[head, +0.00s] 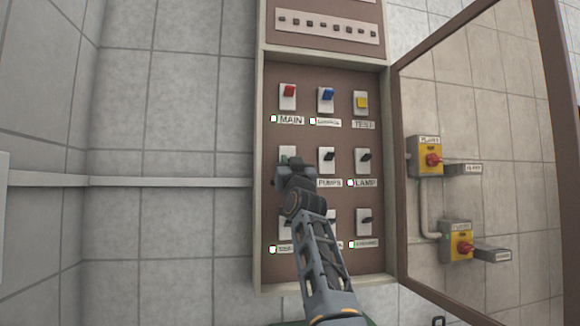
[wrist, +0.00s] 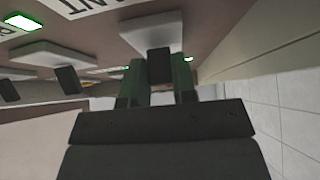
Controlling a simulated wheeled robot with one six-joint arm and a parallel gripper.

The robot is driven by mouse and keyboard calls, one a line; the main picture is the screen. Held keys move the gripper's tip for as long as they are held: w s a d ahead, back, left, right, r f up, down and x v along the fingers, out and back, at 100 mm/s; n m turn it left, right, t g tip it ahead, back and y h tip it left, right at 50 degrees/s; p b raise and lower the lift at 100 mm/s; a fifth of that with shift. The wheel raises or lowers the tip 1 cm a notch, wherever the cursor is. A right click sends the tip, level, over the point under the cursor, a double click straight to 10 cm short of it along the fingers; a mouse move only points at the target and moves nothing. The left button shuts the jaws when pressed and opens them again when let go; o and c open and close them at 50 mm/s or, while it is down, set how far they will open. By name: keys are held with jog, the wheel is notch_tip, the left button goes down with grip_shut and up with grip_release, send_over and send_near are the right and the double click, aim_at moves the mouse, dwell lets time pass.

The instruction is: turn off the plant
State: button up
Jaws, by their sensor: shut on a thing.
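The open control cabinet (head: 259,200) holds rows of switches on a brown panel. My gripper (head: 286,163) is at the left switch of the middle row and hides its lever and label in the head view. In the wrist view my gripper (wrist: 160,75) has its two fingers shut on a black switch lever (wrist: 158,64) that stands out from a white plate (wrist: 150,33). A partly cut-off label (wrist: 90,5) by that plate shows letters like "ANT". The lever's exact position is hard to tell.
The red MAIN switch (head: 289,91), a blue switch (head: 327,94) and the yellow TEST switch (head: 361,102) are above. The PUMPS switch (head: 327,157) and LAMP switch (head: 364,157) are to the right. A framed glass door (head: 397,180) stands open, with yellow boxes with red knobs (head: 432,160) seen through it.

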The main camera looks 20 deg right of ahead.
jog(key=o, duration=0.9)
jog(key=shift+b+v, duration=6.75)
jog(key=shift+v, duration=0.15)
jog(key=shift+a, duration=0.1)
